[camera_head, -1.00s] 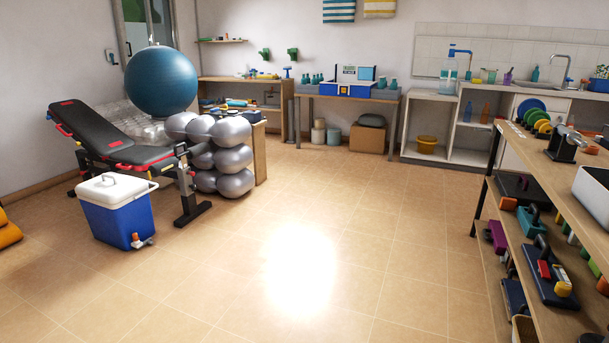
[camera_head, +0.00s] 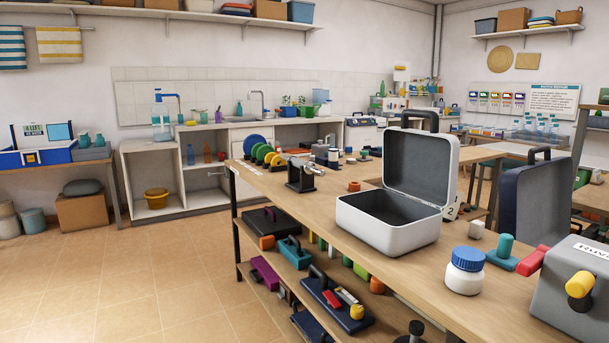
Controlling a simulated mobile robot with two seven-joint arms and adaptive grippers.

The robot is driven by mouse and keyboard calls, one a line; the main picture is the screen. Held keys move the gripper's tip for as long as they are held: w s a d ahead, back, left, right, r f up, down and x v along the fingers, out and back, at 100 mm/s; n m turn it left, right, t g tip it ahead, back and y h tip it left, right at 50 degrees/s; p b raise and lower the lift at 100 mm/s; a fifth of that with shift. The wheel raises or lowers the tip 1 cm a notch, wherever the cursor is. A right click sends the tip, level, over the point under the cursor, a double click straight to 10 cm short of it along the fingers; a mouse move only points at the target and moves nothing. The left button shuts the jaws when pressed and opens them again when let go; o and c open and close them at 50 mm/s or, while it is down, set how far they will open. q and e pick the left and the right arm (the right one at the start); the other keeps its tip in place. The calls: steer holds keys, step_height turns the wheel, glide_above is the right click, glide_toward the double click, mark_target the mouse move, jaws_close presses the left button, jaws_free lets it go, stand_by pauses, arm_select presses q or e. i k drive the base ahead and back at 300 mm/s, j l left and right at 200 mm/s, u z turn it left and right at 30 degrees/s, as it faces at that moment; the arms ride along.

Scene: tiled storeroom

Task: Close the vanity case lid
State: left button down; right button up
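The vanity case (camera_head: 389,223) is a white box with a grey lining, standing on the wooden workbench in the head view. Its lid (camera_head: 420,165) is open and stands nearly upright along the back right side, with a dark handle (camera_head: 420,118) on top. The inside of the case looks empty. Neither of my grippers shows in the head view.
The workbench (camera_head: 452,290) also holds a white jar with a blue cap (camera_head: 465,270), a grey box (camera_head: 575,287) with a yellow knob, and a dark upright case (camera_head: 528,195). Coloured discs (camera_head: 265,154) stand farther left. Tiled floor (camera_head: 120,290) is clear at left.

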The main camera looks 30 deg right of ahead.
mark_target(421, 165)
steer(key=i+z, duration=0.2)
steer(key=z, duration=0.2)
steer(key=i+j+z, duration=0.1)
steer(key=z, duration=0.25)
steer(key=i+j+z, duration=0.15)
steer(key=z, duration=0.25)
steer(key=i+j+z, duration=0.2)
steer(key=z, duration=0.15)
